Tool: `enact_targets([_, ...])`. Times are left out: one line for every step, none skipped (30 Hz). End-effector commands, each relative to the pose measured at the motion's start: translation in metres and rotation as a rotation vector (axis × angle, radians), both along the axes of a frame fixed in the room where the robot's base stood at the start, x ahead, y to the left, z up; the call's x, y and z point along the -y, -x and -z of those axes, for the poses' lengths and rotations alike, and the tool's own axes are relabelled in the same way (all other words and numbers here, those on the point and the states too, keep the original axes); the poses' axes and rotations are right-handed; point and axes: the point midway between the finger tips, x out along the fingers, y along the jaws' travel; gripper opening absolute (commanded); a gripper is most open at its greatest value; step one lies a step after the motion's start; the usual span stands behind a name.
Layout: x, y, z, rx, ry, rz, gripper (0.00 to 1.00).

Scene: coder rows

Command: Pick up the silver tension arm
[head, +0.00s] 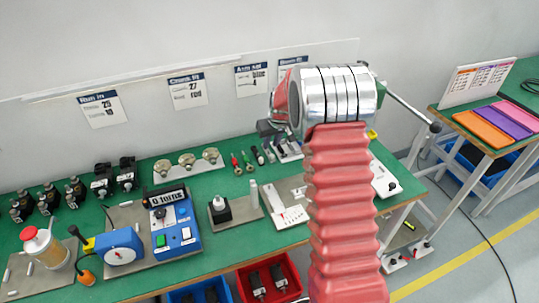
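I cannot pick out the silver tension arm for sure. A thin silver-grey rod with a dark end (411,108) sticks out to the right from behind my arm's silver joint, above the right end of the bench. Small metal parts (285,150) lie on the bench just left of my arm. My red-sleeved arm rises through the right-middle of the view and covers part of the bench. My gripper is not visible.
The green bench (130,192) holds a blue control box (172,222), a blue motor-like unit (120,246), a plate with three metal discs (188,164), several black fixtures (48,198) and a white-red bottle (45,247). Red (268,280) and blue bins sit below. A second table (500,118) stands right.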

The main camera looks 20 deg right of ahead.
Motion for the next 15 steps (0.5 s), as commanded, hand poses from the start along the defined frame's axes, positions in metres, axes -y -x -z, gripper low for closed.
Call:
enact_targets([0.000,0.000,0.000,0.000,0.000,0.000,0.22])
enact_targets([0.000,0.000,0.000,0.000,0.000,0.000,0.22])
enact_targets([0.000,0.000,0.001,0.000,0.000,0.000,0.22])
enact_targets([0.000,-0.001,0.002,-0.001,0.000,0.000,0.22])
enact_targets([0.000,-0.001,0.003,-0.001,0.000,0.000,0.22])
enact_targets([-0.001,-0.002,0.006,-0.001,0.000,0.000,0.22])
enact_targets([-0.001,-0.003,0.008,-0.001,0.000,0.000,0.22])
enact_targets([-0.001,-0.004,0.011,-0.001,0.000,-0.001,0.22])
enact_targets([-0.001,-0.005,0.016,-0.001,0.000,-0.001,0.22])
enact_targets([-0.002,-0.007,0.019,-0.001,0.000,-0.001,0.22])
enact_targets([-0.002,-0.008,0.023,-0.001,0.000,-0.001,0.22])
enact_targets([-0.002,-0.010,0.028,-0.002,-0.001,-0.001,0.22])
enact_targets([-0.002,-0.011,0.032,-0.002,-0.001,-0.001,0.22])
enact_targets([-0.002,-0.013,0.035,-0.002,0.000,-0.001,0.22])
enact_targets([-0.002,-0.015,0.039,-0.001,0.000,-0.001,0.22])
